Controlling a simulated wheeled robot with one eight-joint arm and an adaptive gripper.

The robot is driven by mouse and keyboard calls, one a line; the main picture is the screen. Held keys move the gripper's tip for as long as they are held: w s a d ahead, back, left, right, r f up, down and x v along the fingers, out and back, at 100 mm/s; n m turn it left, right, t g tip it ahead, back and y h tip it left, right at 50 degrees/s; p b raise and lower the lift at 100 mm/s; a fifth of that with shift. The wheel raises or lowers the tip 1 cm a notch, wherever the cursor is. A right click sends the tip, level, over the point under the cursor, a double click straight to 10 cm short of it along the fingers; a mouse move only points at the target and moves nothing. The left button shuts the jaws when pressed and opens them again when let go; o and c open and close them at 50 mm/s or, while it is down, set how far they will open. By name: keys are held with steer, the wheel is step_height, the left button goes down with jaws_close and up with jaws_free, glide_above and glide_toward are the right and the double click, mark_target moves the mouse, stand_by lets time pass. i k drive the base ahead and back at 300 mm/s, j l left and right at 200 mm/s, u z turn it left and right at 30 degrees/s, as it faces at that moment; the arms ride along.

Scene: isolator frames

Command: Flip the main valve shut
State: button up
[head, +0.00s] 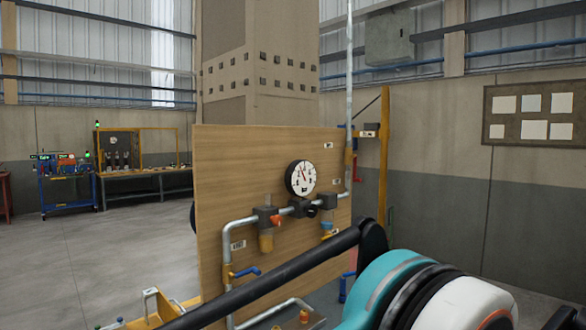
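A wooden panel (222,165) carries grey pipework with a round white pressure gauge (301,178). Several valves or fittings show on it: a blue lever (246,271) at the lower left, an orange-red knob (277,220) below the gauge's left, and a blue part (327,227) to its right. Another blue handle (344,287) shows at the lower right, behind my arm. I cannot tell which is the main valve; the small labels are unreadable. My arm crosses the lower right in front of the panel and hides part of the lower pipes. My gripper is out of view.
A yellow frame (152,305) stands low at the panel's left foot. A yellow post (384,155) rises behind its right side. Workbenches (147,183) stand at the far left. The concrete floor (110,248) left of the panel is mostly clear.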

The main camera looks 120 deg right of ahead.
mark_target(355, 178)
steer(key=z, duration=4.45)
